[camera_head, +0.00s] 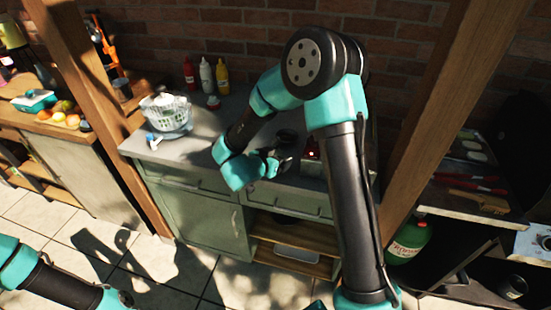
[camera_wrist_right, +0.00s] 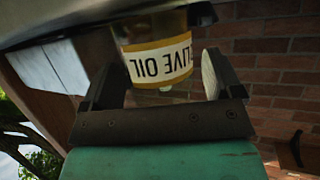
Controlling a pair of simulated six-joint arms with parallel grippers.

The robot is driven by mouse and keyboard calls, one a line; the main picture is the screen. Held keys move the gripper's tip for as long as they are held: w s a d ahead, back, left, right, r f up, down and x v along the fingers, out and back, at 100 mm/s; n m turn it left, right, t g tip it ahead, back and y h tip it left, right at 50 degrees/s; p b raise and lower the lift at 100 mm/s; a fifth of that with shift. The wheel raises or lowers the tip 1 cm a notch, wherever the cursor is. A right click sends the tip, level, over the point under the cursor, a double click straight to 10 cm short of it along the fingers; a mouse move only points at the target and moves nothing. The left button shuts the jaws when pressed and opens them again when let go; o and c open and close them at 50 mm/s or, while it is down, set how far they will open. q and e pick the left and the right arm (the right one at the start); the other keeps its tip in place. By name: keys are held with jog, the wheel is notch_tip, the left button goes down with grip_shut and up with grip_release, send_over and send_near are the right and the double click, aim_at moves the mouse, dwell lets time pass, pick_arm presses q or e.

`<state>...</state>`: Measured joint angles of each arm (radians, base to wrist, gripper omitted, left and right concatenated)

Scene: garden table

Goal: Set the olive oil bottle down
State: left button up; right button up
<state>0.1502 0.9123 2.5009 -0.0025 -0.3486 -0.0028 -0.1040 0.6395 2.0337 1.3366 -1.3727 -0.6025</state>
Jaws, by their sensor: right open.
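The olive oil bottle (camera_wrist_right: 158,55) shows in the right wrist view, with yellow oil and a white label whose "OLIVE OIL" text is upside down. Its glass lies between the two spread fingers of my right gripper (camera_wrist_right: 160,80), with a gap visible at the right finger. Its base end meets or nearly meets a grey surface at the top of that view; I cannot tell if they touch. In the head view my right gripper (camera_head: 283,152) is over the grey counter (camera_head: 215,120), and I cannot make out the bottle there. My left gripper is out of view.
Red, white and yellow sauce bottles (camera_head: 206,76) stand against the brick wall. A red item (camera_head: 311,150) is just right of my gripper. Wooden posts (camera_head: 425,110) flank the counter.

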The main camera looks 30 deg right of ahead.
jog(key=v, duration=1.2)
dwell(0.4)
